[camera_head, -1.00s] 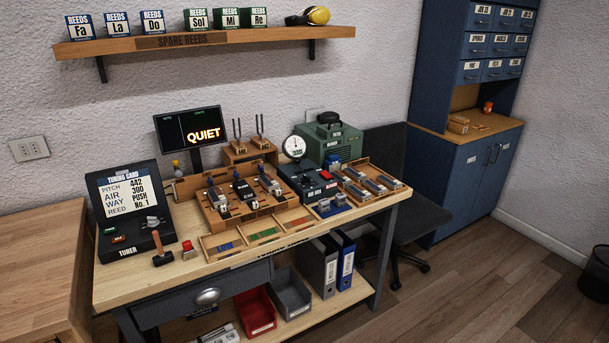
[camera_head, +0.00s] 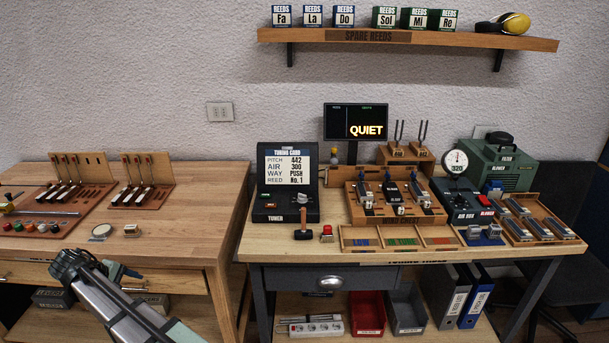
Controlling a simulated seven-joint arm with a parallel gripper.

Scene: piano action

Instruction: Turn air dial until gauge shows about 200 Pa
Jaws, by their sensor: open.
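The round white gauge (camera_head: 455,163) stands behind a dark blue box (camera_head: 462,213) on the right half of the workbench, and its number looks like 320. The air dial seems to be a small dark knob (camera_head: 459,201) on top of this box; its setting is too small to read. The tuning card (camera_head: 287,165) on the tuner reads pitch 442, air 300, way push, reed No. 1. My gripper (camera_head: 72,266) is at the lower left, in front of the left table, far from the dial. It is open and seems empty; its fingers are hard to make out.
A red switch (camera_head: 485,201) sits beside the dial. The screen (camera_head: 356,121) reads QUIET.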

